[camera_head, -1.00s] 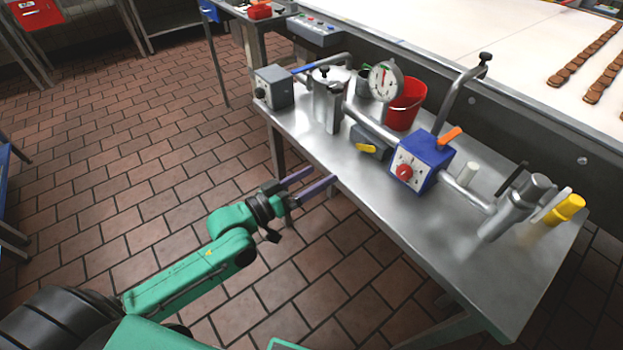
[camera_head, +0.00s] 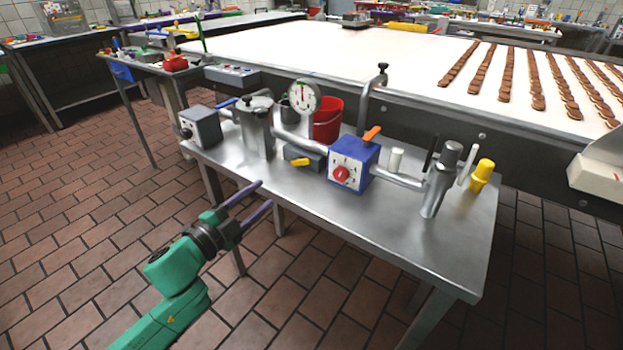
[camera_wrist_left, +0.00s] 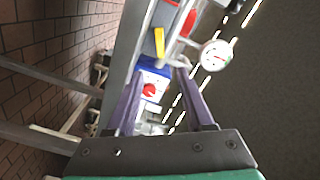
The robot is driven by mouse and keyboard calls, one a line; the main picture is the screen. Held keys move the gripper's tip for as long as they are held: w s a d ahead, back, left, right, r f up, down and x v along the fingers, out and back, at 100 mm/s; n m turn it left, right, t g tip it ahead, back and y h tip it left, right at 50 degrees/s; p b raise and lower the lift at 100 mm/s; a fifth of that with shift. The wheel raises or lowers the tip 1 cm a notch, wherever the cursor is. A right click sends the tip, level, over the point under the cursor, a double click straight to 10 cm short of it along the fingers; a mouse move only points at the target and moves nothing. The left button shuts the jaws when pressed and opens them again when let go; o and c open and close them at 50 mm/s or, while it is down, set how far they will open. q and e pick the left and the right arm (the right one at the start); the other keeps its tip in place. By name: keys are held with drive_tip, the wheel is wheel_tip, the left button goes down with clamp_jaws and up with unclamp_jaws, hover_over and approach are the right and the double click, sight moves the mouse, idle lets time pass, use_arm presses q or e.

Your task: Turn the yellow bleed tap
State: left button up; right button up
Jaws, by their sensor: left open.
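A yellow tap handle (camera_head: 299,162) sits on the front of a small grey box (camera_head: 310,157) under the steel pipe on the metal table. It shows in the left wrist view (camera_wrist_left: 159,42) near the top middle. My left gripper (camera_head: 265,193) is open and empty, its two purple fingers apart, off the table's front edge and to the left of the tap. In the left wrist view the fingers (camera_wrist_left: 158,75) point towards the pipework, touching nothing that I can make out. My right gripper is not in view.
A blue box (camera_head: 354,163) with a red knob stands right of the tap. A dial gauge (camera_head: 304,96), red bucket (camera_head: 327,122) and steel canister (camera_head: 257,128) stand behind or left. A yellow-capped piece (camera_head: 482,176) is at the right. The table's front right (camera_head: 400,235) is clear.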

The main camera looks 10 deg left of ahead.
use_arm(q)
approach(302, 163)
drive_tip(key=x, duration=0.7)
drive_tip(key=shift+w, duration=0.2)
drive_tip(key=shift+w+d, duration=0.1)
drive_tip(key=shift+w, duration=0.2)
clamp_jaws()
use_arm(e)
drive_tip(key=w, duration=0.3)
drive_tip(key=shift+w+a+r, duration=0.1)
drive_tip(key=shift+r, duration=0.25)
